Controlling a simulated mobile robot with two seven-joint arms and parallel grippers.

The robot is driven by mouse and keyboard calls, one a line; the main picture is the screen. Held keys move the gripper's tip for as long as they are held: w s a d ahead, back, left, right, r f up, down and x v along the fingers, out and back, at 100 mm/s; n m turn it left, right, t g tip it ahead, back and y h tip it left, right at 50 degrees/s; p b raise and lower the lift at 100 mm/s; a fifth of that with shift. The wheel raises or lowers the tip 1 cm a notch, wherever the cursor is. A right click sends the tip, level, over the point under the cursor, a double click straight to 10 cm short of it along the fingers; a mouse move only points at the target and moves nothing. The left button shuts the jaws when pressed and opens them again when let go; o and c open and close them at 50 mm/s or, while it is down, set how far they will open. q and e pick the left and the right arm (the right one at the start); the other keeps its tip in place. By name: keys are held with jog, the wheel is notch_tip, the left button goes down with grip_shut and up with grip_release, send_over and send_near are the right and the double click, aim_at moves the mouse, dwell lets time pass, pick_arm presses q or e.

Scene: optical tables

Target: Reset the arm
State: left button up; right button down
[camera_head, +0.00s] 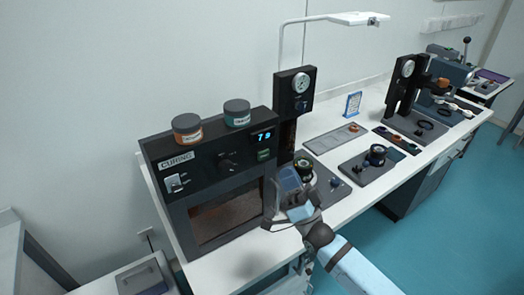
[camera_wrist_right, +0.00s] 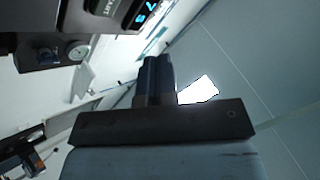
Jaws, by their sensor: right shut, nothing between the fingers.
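My right arm comes in from the lower right in the head view. Its gripper (camera_head: 290,188) is raised in front of the right side of the curing oven (camera_head: 222,160), over the near edge of the bench. In the right wrist view the two dark fingers (camera_wrist_right: 155,75) are together and hold nothing. My left gripper is in neither view. The gripper hides part of the bench beside the oven.
Two jars (camera_head: 187,128) (camera_head: 237,112) stand on the oven. A gauge stand (camera_head: 295,90), a grey plate with a round part (camera_head: 367,165) and a press (camera_head: 405,100) are along the white bench (camera_head: 345,205). Teal floor (camera_head: 440,215) is clear at right.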

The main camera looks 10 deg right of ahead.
jog(key=s+d+f+n+g+h+p, duration=0.1)
jog(key=s+f+g+h, duration=0.3)
jog(key=s+f, duration=0.7)
jog(key=s+d+f+n+g+h+p, duration=0.1)
jog(key=s+f+n+g+h, duration=0.3)
jog(key=s+f+g, duration=0.5)
jog(key=s+f, duration=0.3)
jog(key=f, duration=0.4)
jog(key=shift+h, duration=0.4)
